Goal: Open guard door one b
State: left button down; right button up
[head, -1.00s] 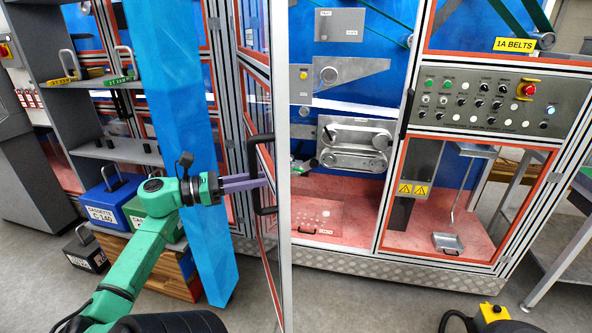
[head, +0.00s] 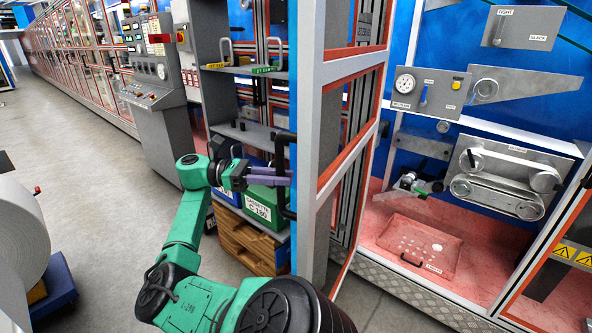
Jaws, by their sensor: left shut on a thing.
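The guard door (head: 311,130) is a tall pale metal frame with orange-red edging and clear panes. It stands swung out from the machine, seen at a steep angle in the head view. Its black bar handle (head: 283,190) is on the left side of the door. My left gripper (head: 288,178), with purple fingers, is shut on this handle. The machine bay (head: 420,235) to the right of the door is open to view, with a pink floor. I cannot read any label on the door. My right gripper is not in view.
Behind my left arm stand a grey shelf (head: 243,133), a green cassette box (head: 262,207) and a wooden crate (head: 240,245). A control console (head: 150,95) is farther left. A large pale roll (head: 20,245) is at the left edge. The floor between is clear.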

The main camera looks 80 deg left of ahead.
pick_arm(q)
jog(key=shift+r, duration=0.1)
jog(key=c, duration=1)
grip_release()
jog(key=shift+w, duration=0.15)
